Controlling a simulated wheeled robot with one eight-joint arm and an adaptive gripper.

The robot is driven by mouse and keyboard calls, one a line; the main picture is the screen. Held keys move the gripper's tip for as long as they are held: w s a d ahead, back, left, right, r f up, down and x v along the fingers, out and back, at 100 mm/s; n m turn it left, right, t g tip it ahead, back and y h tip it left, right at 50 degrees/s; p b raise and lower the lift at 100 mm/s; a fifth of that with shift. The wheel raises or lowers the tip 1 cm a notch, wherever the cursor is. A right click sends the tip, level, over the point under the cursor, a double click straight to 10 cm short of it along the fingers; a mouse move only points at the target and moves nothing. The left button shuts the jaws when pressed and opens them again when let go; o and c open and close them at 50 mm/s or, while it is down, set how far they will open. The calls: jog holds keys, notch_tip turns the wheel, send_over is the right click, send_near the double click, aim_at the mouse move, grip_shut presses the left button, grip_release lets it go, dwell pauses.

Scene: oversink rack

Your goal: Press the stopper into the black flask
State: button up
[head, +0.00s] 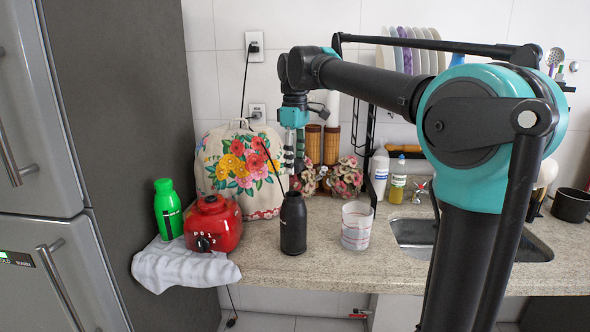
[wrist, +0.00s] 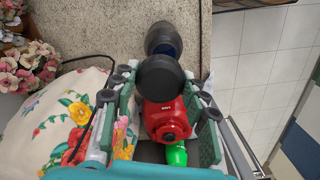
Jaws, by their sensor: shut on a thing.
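The black flask (head: 293,225) stands upright on the counter, left of a frosted glass. In the wrist view the flask (wrist: 158,36) is beyond my gripper, its open mouth partly showing a bluish inside. My gripper (head: 294,166) points down above the flask in the head view. In the wrist view my gripper (wrist: 160,84) is shut on a round black stopper (wrist: 160,76), held between its two green-grey fingers. The stopper covers part of the flask's mouth from this angle. I cannot tell the exact gap between them. The stopper does not show clearly in the head view.
A red appliance (head: 213,225) and a green bottle (head: 167,208) stand left of the flask near a white cloth (head: 185,268). A frosted glass (head: 356,226) is close on the right. A flowered cover (head: 240,165) and flowers (head: 347,178) are behind. The sink (head: 412,232) lies further right.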

jog(key=shift+s+a+r, duration=0.1)
jog(key=shift+s+a, duration=0.05)
jog(key=shift+s, duration=0.1)
notch_tip(320, 180, down, 6)
jog(key=shift+f, duration=0.2)
dwell(0.4)
jog(key=shift+f, duration=0.15)
dwell(1.9)
jog(key=o, duration=1)
jog(key=shift+o, duration=0.6)
jog(key=o, duration=0.4)
